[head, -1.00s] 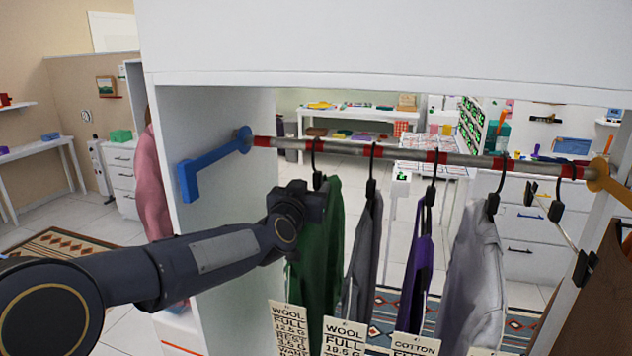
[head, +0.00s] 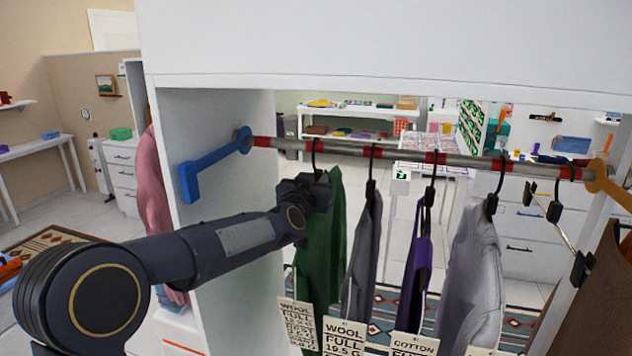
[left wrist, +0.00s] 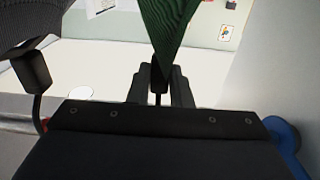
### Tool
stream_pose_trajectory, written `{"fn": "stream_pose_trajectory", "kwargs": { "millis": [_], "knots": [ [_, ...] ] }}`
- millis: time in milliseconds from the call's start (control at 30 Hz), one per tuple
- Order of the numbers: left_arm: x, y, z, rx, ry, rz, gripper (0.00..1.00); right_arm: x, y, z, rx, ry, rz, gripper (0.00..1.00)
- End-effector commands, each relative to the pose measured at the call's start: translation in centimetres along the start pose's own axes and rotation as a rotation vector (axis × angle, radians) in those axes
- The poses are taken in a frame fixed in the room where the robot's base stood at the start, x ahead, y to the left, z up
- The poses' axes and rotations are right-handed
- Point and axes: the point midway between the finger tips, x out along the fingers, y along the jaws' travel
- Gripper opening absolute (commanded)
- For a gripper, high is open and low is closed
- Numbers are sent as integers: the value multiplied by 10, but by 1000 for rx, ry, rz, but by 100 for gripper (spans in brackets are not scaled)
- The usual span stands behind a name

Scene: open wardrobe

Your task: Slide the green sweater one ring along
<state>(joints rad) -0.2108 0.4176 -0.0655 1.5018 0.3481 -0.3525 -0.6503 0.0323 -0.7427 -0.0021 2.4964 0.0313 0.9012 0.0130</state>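The green sweater (head: 320,240) hangs on a black hanger near the left end of the wardrobe's rail, its hook (head: 314,148) over the bar by the second red ring. My left gripper (head: 322,190) is at the hanger's neck, just below the rail. In the left wrist view, its two fingers (left wrist: 160,85) stand close on either side of the dark hanger neck (left wrist: 158,92) and appear shut on it. The green cloth also shows in the left wrist view (left wrist: 168,28). My right gripper is not in view.
The metal rail (head: 400,157) carries red rings. A blue bracket (head: 207,170) is at its left end, a yellow bracket (head: 606,182) at its right. To the right hang a dark grey garment (head: 362,260), a purple one (head: 416,265) and a light grey one (head: 472,260).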

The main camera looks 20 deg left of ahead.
Motion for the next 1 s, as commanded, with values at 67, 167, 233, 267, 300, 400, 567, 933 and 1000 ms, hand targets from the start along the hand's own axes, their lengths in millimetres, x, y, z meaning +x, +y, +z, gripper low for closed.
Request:
{"fn": "stream_pose_trajectory", "kwargs": {
  "millis": [67,167,233,267,300,400,567,933,1000],
  "knots": [
    [0,0,0,0,0,-1,7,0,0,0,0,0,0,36],
    [0,-1,-3,-1,6,-2,2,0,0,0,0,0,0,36],
    [0,-2,-2,-1,6,-3,2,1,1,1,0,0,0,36],
    [0,-4,-1,-1,7,-3,2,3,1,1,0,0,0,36],
    [0,-6,-1,-1,7,-3,2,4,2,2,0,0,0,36],
    [0,-14,0,-1,8,-4,2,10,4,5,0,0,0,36],
    [0,-26,0,-2,8,-5,2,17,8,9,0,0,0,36],
    [0,-55,0,-1,8,-4,2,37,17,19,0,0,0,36],
    [0,-60,1,-1,7,-4,2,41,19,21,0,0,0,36]
  ]
}}
